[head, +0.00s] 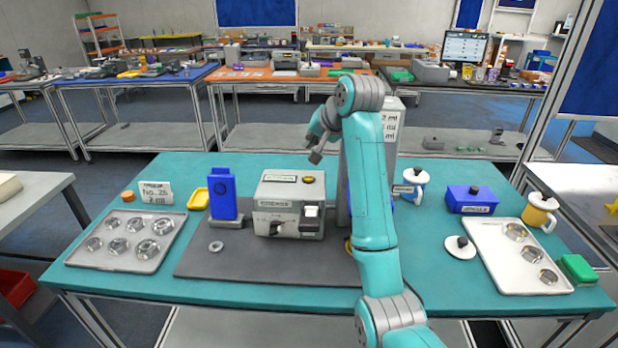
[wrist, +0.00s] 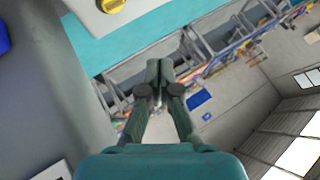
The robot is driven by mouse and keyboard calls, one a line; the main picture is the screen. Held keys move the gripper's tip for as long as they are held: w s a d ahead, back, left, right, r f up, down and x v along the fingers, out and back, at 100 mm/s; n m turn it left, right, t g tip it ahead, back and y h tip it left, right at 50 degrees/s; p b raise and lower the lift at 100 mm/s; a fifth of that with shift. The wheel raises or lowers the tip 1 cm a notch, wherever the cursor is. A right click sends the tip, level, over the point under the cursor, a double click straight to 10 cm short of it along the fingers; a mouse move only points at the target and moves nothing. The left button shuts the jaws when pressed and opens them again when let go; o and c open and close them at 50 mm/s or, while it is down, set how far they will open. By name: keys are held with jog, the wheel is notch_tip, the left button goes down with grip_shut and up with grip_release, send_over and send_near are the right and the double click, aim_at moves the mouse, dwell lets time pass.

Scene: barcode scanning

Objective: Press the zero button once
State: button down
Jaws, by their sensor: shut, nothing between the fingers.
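A grey boxy machine (head: 275,190) with a dark label strip stands on the dark mat at the table's middle. A small button-like spot (head: 308,179) shows on its top and a white block (head: 311,211) on its front right; I cannot read a zero on either. My gripper (head: 315,158) is shut and empty, in the air above and behind the machine's top. In the wrist view its fingers (wrist: 159,66) meet at the tips and touch nothing. A yellow round knob (wrist: 111,5) on a pale surface shows at that view's top edge.
A blue stand (head: 223,193) is left of the machine, and a tall grey box (head: 391,150) is behind my arm at right. A tray of metal rings (head: 90,262) lies left, another tray (head: 488,235) right. The dark mat (head: 230,262) is mostly clear in front.

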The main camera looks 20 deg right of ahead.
aim_at(310, 178)
jog(key=shift+f, duration=3.5)
jog(key=shift+f, duration=0.45)
jog(key=shift+f, duration=0.45)
jog(key=shift+r, duration=0.9)
jog(key=shift+r, duration=2.5)
